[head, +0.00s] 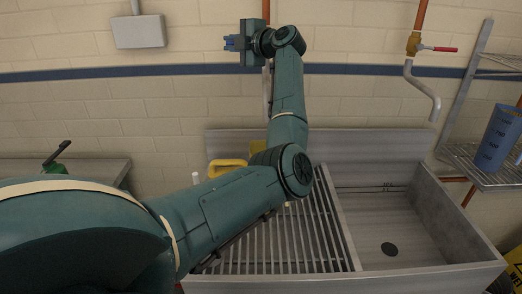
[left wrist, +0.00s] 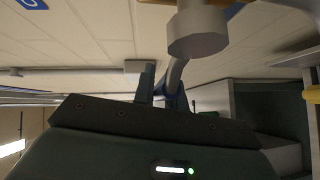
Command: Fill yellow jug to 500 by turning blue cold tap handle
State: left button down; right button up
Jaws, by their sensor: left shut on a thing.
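My left arm crosses the head view, and its left gripper (head: 238,43) is high against the wall by the cold pipe. It is shut on the blue cold tap handle (head: 229,43), whose end shows at the gripper's left. In the left wrist view, a bit of blue handle (left wrist: 166,98) shows between the fingers, below a grey pipe end (left wrist: 197,35). The yellow jug (head: 228,166) stands on the slatted rack, mostly hidden behind my forearm; its water level is not visible. My right gripper is not in view.
A red-handled tap (head: 440,49) is on the right wall pipe. The sink basin (head: 375,215) on the right is empty. A blue jug (head: 497,138) stands on a wire shelf (head: 480,176) at the far right. A grey box (head: 138,31) hangs on the wall.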

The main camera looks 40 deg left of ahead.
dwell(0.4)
pick_arm(q)
jog(key=r+m+y, duration=0.3)
jog(key=shift+w+d+r, duration=0.1)
jog(key=shift+w+d, duration=0.15)
jog(key=shift+w+d+r+m+y, duration=0.1)
jog(key=shift+r+m+y, duration=0.2)
jog(key=shift+r+m, duration=0.1)
dwell(3.9)
